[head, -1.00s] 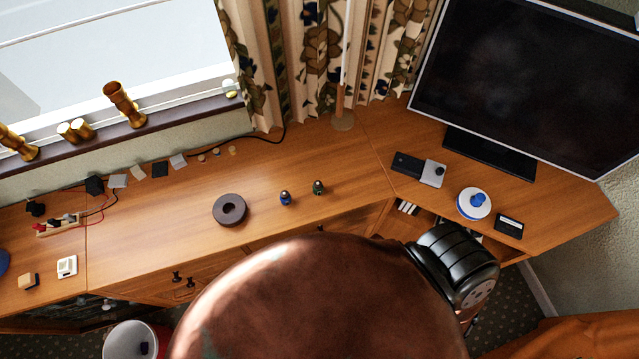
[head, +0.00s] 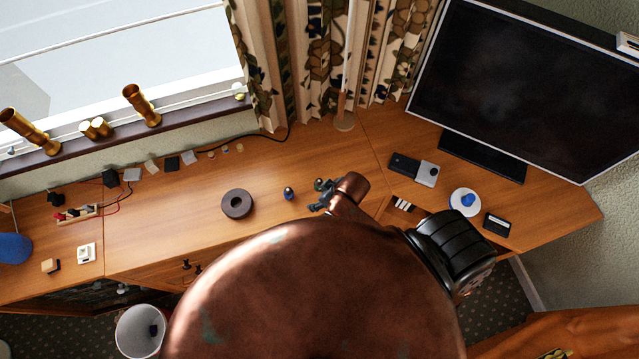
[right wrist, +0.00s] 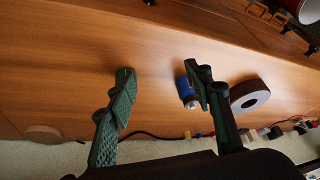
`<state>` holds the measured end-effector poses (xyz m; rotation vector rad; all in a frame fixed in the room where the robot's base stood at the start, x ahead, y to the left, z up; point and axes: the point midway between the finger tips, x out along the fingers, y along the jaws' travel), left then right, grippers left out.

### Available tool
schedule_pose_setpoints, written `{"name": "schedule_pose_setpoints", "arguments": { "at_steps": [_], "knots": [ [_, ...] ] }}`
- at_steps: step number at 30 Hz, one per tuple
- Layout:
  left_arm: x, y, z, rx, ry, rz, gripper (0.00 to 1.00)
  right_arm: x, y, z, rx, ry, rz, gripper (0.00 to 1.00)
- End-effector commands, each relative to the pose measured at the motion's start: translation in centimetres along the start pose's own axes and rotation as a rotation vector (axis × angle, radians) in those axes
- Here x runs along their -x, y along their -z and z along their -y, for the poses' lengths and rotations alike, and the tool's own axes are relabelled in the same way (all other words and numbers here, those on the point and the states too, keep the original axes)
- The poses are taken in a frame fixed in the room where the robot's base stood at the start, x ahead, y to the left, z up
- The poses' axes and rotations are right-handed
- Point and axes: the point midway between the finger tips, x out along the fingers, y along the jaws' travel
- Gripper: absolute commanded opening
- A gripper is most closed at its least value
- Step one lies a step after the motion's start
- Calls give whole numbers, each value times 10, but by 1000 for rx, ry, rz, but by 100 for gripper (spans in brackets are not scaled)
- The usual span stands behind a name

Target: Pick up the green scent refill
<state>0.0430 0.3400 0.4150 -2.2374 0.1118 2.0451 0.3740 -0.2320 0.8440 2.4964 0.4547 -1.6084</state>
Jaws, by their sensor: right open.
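My right gripper (head: 316,196) is open above the desk, just right of the blue scent refill (head: 288,193). It covers the spot where the green scent refill stood in the earlier head view. I cannot make out the green refill apart from the greenish fingers in either view now. In the right wrist view the gripper (right wrist: 158,72) has its two fingers spread, with bare wood showing between them. The blue refill (right wrist: 183,88), with a silvery top, shows beside and partly behind the right-hand finger. My left gripper is not in view.
A dark ring (head: 237,204) lies left of the blue refill and also shows in the right wrist view (right wrist: 250,95). A white round dish (head: 466,202), a small black box (head: 497,224) and a large screen (head: 530,80) are at right. Bare desk lies behind the gripper.

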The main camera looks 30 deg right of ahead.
Motion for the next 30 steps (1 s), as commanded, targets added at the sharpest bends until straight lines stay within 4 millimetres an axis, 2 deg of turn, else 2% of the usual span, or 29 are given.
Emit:
{"name": "schedule_pose_setpoints", "arguments": {
  "at_steps": [1, 6, 9, 12, 14, 17, 21, 24, 27, 30],
  "knots": [
    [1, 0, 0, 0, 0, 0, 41, -2, 19, 11, 50, 26, -14, 47],
    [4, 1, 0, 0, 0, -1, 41, -10, 65, 59, 218, 131, -23, 47],
    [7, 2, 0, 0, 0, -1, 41, -14, 82, 82, 341, 185, 10, 47],
    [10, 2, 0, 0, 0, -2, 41, -19, 84, 87, 446, 210, 83, 47],
    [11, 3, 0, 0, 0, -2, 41, -21, 81, 78, 489, 207, 137, 47],
    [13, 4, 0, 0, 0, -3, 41, -21, 76, 52, 527, 183, 227, 47],
    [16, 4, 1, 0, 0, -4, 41, -14, 70, 1, 525, 124, 339, 47],
    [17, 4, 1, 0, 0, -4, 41, -6, 67, -30, 504, 88, 393, 47],
    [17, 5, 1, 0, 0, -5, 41, -1, 64, -49, 483, 64, 425, 47],
    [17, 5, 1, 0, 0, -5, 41, -3, 61, -57, 473, 57, 439, 47]
  ]
}}
